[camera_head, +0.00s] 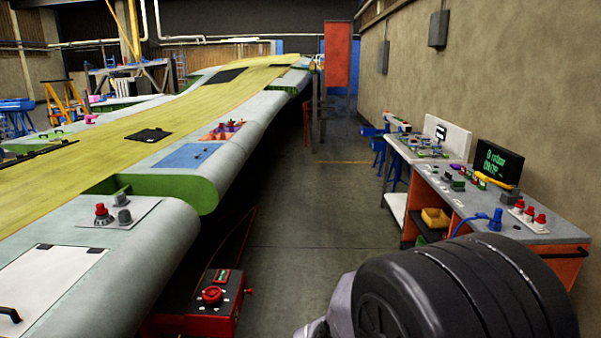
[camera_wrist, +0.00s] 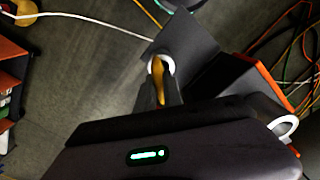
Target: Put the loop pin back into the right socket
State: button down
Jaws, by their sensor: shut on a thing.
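My gripper (camera_wrist: 162,92) shows in the wrist view, its dark fingers shut on what looks like the loop pin (camera_wrist: 159,66). The pin has a white ring at its end and a yellow-orange part between the fingers. The floor shows beyond it. My gripper and the pin do not show in the head view, where a black rounded part of my arm fills the lower right. I cannot make out the right socket for certain in either view.
A dark box with orange edges (camera_wrist: 262,82) and a second white ring (camera_wrist: 284,127) lie right of my gripper. Cables cross the floor. In the head view, the wing (camera_head: 150,245) is left, a red control box (camera_head: 212,298) below it, and a workbench (camera_head: 470,205) right.

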jog(key=shift+r+p, duration=2.7)
jog(key=shift+r, duration=0.7)
jog(key=shift+f, duration=0.15)
